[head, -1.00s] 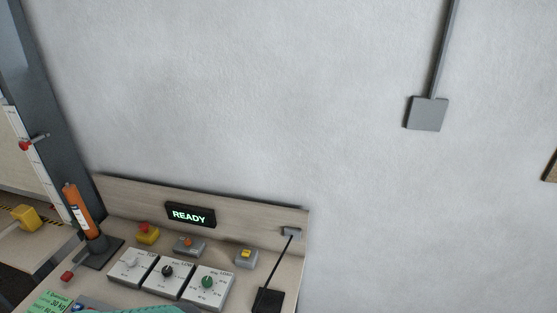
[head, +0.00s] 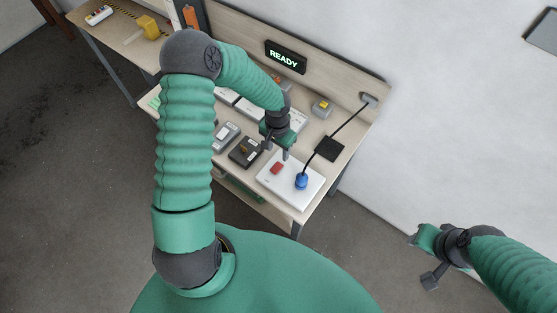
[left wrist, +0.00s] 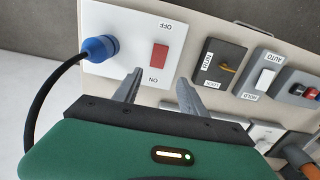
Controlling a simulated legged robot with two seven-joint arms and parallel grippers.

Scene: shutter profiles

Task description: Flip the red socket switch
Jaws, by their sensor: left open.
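The red socket switch (head: 277,168) is a red rocker on a white socket plate (head: 284,193) at the front right of the bench. In the left wrist view the red rocker (left wrist: 159,57) lies between the labels OFF and ON. A blue plug (head: 301,180) sits in the same plate, with a black cable. My left gripper (head: 275,154) is open and empty, just behind the switch in the head view. In the left wrist view its two fingertips (left wrist: 157,76) point towards the plate near the ON label, apart from the rocker as far as I can tell. My right gripper (head: 422,258) is off the bench, over the floor.
A black key-switch box (head: 245,152) and a grey switch box (head: 226,136) stand left of the plate. A READY display (head: 285,57) is on the backboard.

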